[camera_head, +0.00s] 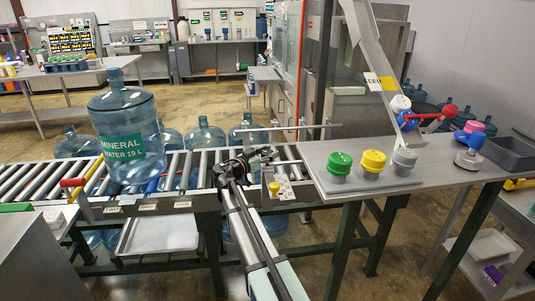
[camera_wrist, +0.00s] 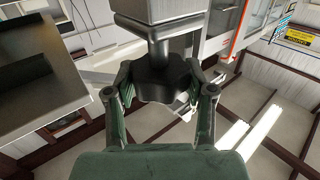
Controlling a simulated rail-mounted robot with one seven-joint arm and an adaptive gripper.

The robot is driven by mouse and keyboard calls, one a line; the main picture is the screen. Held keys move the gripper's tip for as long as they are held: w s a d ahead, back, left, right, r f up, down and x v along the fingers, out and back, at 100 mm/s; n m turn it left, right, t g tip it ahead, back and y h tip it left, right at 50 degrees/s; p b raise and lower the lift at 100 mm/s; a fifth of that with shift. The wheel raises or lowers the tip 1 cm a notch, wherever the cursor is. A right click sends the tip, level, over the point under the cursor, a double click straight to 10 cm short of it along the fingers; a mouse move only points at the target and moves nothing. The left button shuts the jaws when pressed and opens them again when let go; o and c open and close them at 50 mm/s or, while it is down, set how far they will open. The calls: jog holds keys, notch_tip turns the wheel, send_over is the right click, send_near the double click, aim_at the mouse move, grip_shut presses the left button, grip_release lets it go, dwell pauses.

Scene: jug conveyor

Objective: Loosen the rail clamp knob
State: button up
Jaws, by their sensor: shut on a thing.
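In the wrist view, the dark, lobed rail clamp knob (camera_wrist: 165,82) sits at the end of a grey metal shaft (camera_wrist: 158,48), under a grey block. My gripper (camera_wrist: 162,76) has one finger on each side of the knob and is shut on it. In the head view, my gripper (camera_head: 240,163) is at the near edge of the roller conveyor (camera_head: 190,165), by the guide rail (camera_head: 285,130). The knob cannot be made out there. Whether it has turned cannot be told.
A large blue water jug (camera_head: 124,130) stands on the conveyor to the left. At right, a metal table (camera_head: 330,150) holds green, yellow and grey-white caps. A small yellow control box (camera_head: 282,190) hangs close to my gripper's right. More jugs stand behind the conveyor.

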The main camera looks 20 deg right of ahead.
jog(key=shift+f+t+b, duration=0.1)
jog(key=shift+t+b, duration=0.2)
jog(key=shift+b, duration=0.1)
jog(key=shift+s+f+n+t+y+b, duration=0.15)
jog(key=shift+n+t+y+b, duration=0.35)
jog(key=shift+b, duration=0.55)
jog(key=n+t+y+b, duration=0.1)
jog(key=n+t+b, duration=0.1)
jog(key=b, duration=0.1)
jog(key=shift+d+t+b, duration=0.1)
jog(key=shift+t+b, duration=0.2)
jog(key=shift+b, duration=0.1)
jog(key=shift+n+t+y+b, duration=0.7)
jog(key=shift+t+y+b, duration=0.1)
jog(key=shift+b, duration=0.05)
jog(key=shift+w+r+n+t+y+b, duration=0.15)
jog(key=shift+n+t+y+b, duration=0.15)
jog(key=shift+n+t+y, duration=0.25)
jog(key=shift+w+r+n+t+y+b, duration=0.15)
jog(key=shift+n+t+y+b, duration=0.1)
jog(key=shift+n+t+y, duration=0.25)
jog(key=o, duration=1.2)
jog(key=shift+s, duration=0.1)
